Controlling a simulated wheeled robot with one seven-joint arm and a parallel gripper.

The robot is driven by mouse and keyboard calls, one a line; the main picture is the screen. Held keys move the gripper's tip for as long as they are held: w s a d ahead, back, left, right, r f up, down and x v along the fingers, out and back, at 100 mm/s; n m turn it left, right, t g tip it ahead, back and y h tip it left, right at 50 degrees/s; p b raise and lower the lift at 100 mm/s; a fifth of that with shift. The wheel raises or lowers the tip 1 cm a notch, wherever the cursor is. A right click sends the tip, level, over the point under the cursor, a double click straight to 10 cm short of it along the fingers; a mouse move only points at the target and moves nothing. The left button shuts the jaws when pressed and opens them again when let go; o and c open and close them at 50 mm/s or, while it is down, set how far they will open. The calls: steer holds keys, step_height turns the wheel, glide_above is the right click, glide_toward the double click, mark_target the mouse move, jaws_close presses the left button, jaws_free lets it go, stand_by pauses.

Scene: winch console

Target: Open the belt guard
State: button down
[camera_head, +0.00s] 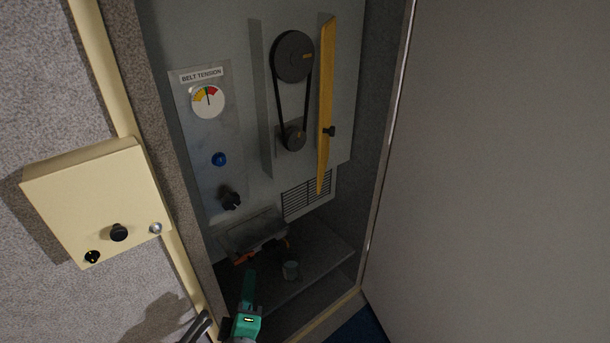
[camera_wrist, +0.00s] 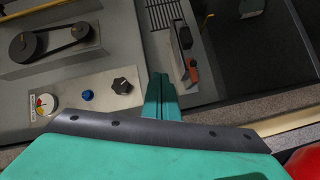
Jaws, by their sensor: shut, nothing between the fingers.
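The belt guard (camera_head: 325,105) is a yellow panel with a small dark knob (camera_head: 330,131), seen edge-on in the head view. It stands out from the back plate to the right of the belt and two pulleys (camera_head: 293,57), which are uncovered. In the wrist view the pulleys (camera_wrist: 27,47) show at the upper left, and a yellow strip above them looks like part of the guard. My gripper (camera_head: 249,275) is green, low at the cabinet front, well below the guard and apart from it. In the wrist view its fingers (camera_wrist: 160,78) are together and empty.
A panel with a belt tension gauge (camera_head: 208,101), blue button (camera_head: 219,159) and black knob (camera_head: 231,200) is left of the belt. A cream box (camera_head: 97,200) hangs at left.

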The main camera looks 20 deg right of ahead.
steer(key=w+d+r+m+g+h, duration=0.1)
steer(key=w+d+r+g+h, duration=0.2)
steer(key=r, duration=1.2)
steer(key=d+r+m+h, duration=0.1)
steer(key=d+r+h, duration=0.3)
steer(key=r, duration=1.1)
steer(key=w+d+h, duration=0.1)
steer(key=w+d, duration=0.4)
steer(key=d, duration=0.4)
steer(key=shift+w+d, duration=0.15)
steer(key=shift+d, duration=0.15)
steer(key=shift+f, duration=0.15)
